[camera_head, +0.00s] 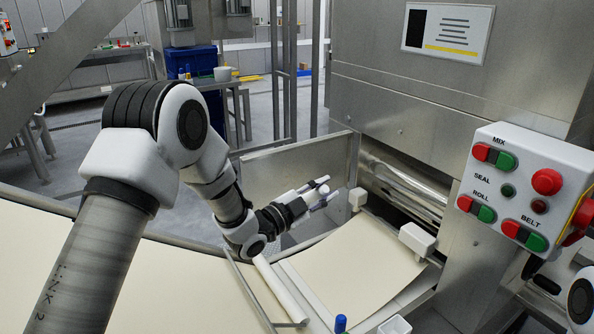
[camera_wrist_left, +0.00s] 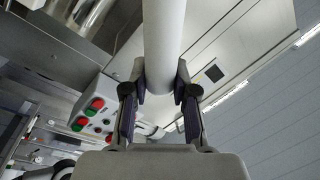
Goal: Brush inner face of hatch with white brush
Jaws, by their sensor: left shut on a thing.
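My left gripper (camera_head: 318,194) is shut on a white, round-handled thing, which I take to be the white brush. Its handle (camera_wrist_left: 164,50) runs up between both fingers in the left wrist view (camera_wrist_left: 158,100); no bristles can be made out. A flat metal panel (camera_head: 285,172), which looks like the open hatch, stands beside the shiny roller. The gripper is in front of the panel's right half in the head view; I cannot tell whether the brush touches it. My right gripper is out of view.
The shiny roller (camera_head: 402,188) sits right of the panel. Two white blocks (camera_head: 357,198) (camera_head: 417,239) flank the pale dough sheet (camera_head: 358,265) below. The button box (camera_head: 520,195) juts out at right. A blue-capped thing (camera_head: 341,323) stands at the front edge.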

